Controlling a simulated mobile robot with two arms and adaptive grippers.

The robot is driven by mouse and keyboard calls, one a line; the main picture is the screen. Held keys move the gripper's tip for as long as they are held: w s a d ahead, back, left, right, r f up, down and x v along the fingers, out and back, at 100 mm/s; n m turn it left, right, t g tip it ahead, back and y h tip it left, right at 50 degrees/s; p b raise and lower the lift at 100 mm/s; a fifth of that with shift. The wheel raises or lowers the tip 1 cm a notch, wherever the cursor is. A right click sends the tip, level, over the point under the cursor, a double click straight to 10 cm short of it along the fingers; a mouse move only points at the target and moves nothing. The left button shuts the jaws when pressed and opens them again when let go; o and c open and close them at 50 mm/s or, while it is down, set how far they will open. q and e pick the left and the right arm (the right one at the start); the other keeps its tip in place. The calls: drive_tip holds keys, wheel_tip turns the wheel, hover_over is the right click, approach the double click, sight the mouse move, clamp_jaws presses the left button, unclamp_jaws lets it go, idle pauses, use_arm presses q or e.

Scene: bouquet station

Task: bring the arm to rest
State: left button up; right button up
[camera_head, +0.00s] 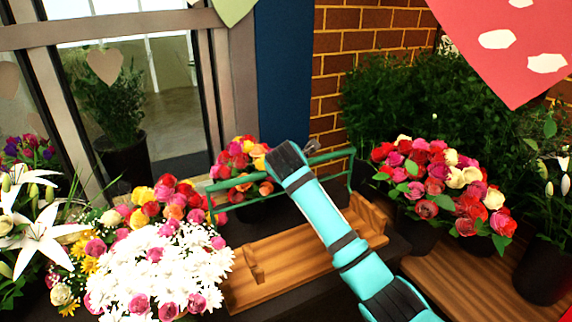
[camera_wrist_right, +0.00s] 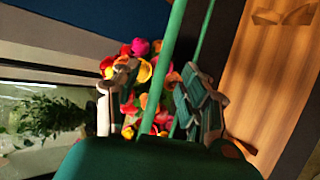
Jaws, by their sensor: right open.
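My right arm (camera_head: 325,215), teal with dark bands, comes in from the lower right in the head view and reaches over the wooden tray. Its gripper shows in the right wrist view (camera_wrist_right: 158,68) with its two fingers apart. I see nothing held between them. Green bars cross the view between and behind the fingers, and a bunch of red, yellow and pink flowers (camera_wrist_right: 150,52) lies beyond. In the head view the wrist's dark end hides most of the gripper, near the green rail (camera_head: 335,156). My left gripper is not in view.
A wooden tray (camera_head: 285,258) lies below my arm. White daisies with pink roses (camera_head: 165,265) stand at its left, and a colourful bouquet (camera_head: 240,160) behind. Potted roses (camera_head: 440,180) stand at right. A brick wall (camera_head: 350,50) and a glass door (camera_head: 120,80) close the back.

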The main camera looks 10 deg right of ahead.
drive_tip(key=shift+s, duration=0.1)
drive_tip(key=s+d+f+m+g+y, duration=0.3)
drive_tip(key=s+f+m, duration=0.5)
drive_tip(key=s+f, duration=1.15)
drive_tip(key=s+d+f+m+g, duration=0.2)
drive_tip(key=s+d+m, duration=0.1)
drive_tip(key=s, duration=0.7)
drive_tip(key=s+d+f+m+g+h, duration=0.1)
drive_tip(key=s+d+f+m, duration=0.15)
drive_tip(key=s, duration=0.75)
drive_tip(key=s+d+f+m+g, duration=0.1)
drive_tip(key=s+d+m+g, duration=0.2)
drive_tip(key=s, duration=0.6)
wheel_tip(320, 180, down, 32)
drive_tip(key=s+m+b, duration=0.1)
drive_tip(key=s+b, duration=0.2)
drive_tip(key=b, duration=0.2)
drive_tip(key=s+d+f+g+b, duration=0.1)
drive_tip(key=s+d+f+b, duration=0.2)
drive_tip(key=s+f, duration=1.2)
wheel_tip(320, 180, down, 3)
drive_tip(key=shift+s+d+f+h, duration=0.2)
drive_tip(key=shift+s+h, duration=0.1)
drive_tip(key=shift+s, duration=0.1)
